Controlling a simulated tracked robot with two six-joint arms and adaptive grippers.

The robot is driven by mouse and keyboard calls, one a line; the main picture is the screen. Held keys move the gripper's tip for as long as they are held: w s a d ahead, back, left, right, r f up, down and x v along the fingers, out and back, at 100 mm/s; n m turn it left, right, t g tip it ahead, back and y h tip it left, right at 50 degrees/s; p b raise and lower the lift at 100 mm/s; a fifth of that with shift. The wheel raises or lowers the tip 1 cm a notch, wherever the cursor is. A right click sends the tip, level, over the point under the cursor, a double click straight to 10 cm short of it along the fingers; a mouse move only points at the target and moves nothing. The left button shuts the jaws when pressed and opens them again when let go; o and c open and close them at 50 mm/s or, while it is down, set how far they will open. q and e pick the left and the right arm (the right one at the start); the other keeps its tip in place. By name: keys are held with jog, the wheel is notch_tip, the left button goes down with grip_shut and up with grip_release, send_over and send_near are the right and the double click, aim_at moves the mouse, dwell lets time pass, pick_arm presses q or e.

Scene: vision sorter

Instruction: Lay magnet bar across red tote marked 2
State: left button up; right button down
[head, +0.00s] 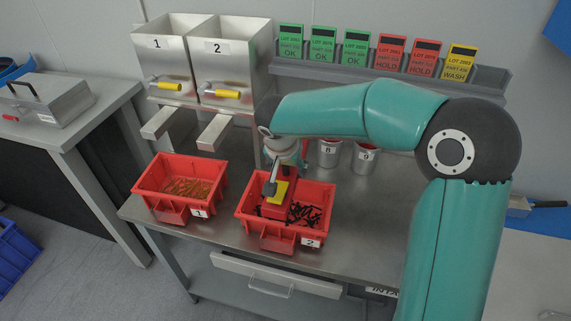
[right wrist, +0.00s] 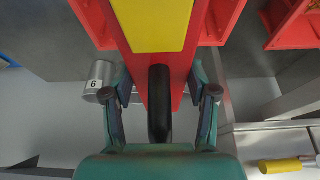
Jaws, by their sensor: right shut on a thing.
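The magnet bar is red with a yellow plate (head: 279,193) and a black handle, which shows in the right wrist view (right wrist: 159,105). My right gripper (head: 277,178) is shut on the bar at its handle. The bar is over the red tote marked 2 (head: 272,236), lengthwise from front to back. I cannot tell whether it touches the tote's rim. Black small parts lie in this tote, and the bar and gripper hide some of them. The red tote marked 1 (head: 165,207) stands to the left with orange-brown parts inside. My left gripper is not in view.
Two metal hoppers marked 1 (head: 158,58) and 2 (head: 216,63), with yellow-handled levers and chutes, stand behind the totes. Metal cups marked 8 (head: 328,153) and 9 (head: 366,158) stand behind tote 2. Lot cards line a rack at the back. The steel bench (head: 360,226) is bare right of tote 2.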

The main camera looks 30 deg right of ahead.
jog(key=shift+w+f, duration=0.2)
jog(key=shift+f, duration=0.5)
notch_tip(320, 180, down, 6)
jog(key=b, duration=0.5)
jog(key=shift+f, duration=0.2)
jog(key=shift+c, duration=1.8)
grip_release()
jog(key=shift+s, duration=0.1)
jog(key=shift+o, duration=0.6)
jog(key=shift+f, duration=0.15)
